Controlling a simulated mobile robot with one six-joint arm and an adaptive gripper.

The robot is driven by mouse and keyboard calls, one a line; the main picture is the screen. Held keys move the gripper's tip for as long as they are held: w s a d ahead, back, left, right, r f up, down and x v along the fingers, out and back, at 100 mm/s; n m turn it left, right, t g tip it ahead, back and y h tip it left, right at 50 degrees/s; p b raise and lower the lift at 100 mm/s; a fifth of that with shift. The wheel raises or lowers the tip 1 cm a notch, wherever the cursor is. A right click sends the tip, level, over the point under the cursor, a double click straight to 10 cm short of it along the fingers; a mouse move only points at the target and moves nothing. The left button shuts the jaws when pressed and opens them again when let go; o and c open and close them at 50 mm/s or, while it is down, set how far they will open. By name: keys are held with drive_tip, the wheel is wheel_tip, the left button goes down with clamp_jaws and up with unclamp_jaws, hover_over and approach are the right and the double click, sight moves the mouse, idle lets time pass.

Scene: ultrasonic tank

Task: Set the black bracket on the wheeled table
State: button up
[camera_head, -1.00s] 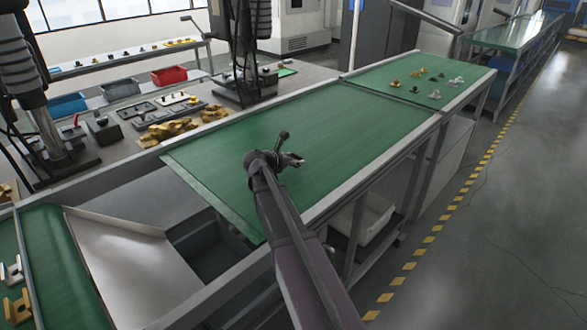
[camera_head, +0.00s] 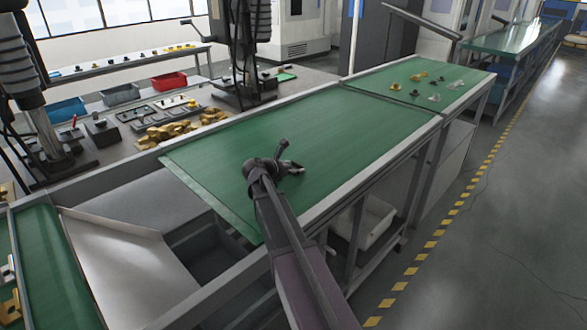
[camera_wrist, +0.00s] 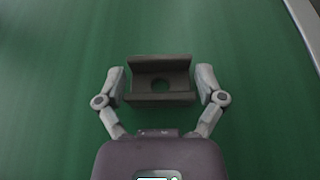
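In the head view my gripper (camera_head: 288,160) is over the long green-topped table (camera_head: 350,130). The bracket is too small and dark there to separate from the fingers. How high it is above the green top is hard to tell. I cannot make out wheels under this table clearly.
Several small parts (camera_head: 437,83) stand at the table's far right end. The green top around my gripper is bare. A grey rail (camera_head: 395,150) edges the table. Bins, golden parts (camera_head: 165,132) and a machine column stand at the left. A gold bracket (camera_head: 9,306) is at lower left.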

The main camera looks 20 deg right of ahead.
drive_tip(key=shift+r, duration=0.2)
idle(0.4)
drive_tip(key=shift+s+a+r+p, duration=0.1)
drive_tip(key=shift+a+p, duration=0.1)
drive_tip(key=shift+p, duration=0.1)
drive_tip(key=p+v, duration=0.3)
drive_tip(key=v, duration=0.6)
drive_tip(key=shift+s+a+r+p, duration=0.15)
drive_tip(key=shift+a+r+p, duration=0.1)
drive_tip(key=shift+p, duration=0.15)
drive_tip(key=shift+v, duration=0.85)
drive_tip(key=shift+a+f, duration=0.1)
